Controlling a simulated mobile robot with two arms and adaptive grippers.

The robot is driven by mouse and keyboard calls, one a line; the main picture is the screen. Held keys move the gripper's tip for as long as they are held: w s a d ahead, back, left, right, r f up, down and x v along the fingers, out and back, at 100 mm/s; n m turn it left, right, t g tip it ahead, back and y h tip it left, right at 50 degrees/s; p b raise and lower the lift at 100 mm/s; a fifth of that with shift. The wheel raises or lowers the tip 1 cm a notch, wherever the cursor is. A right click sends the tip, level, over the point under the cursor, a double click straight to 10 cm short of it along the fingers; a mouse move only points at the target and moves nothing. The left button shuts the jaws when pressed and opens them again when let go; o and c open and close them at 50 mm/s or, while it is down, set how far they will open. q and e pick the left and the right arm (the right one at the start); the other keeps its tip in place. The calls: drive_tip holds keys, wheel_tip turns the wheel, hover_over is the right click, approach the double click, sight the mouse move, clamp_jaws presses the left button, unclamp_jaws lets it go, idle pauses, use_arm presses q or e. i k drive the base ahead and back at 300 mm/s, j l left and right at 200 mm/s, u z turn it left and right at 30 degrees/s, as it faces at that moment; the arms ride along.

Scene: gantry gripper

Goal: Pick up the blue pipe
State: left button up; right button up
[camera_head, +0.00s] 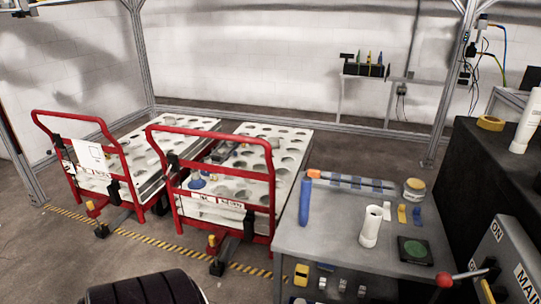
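The blue pipe (304,203) stands roughly upright near the left edge of the grey table (330,240). It is a plain, slim blue cylinder, and nothing holds it. Neither of my grippers shows in the head view.
A white pipe (371,226) stands right of the blue pipe.

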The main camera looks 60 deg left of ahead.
sight(306, 184)
drive_tip(key=u, duration=1.5)
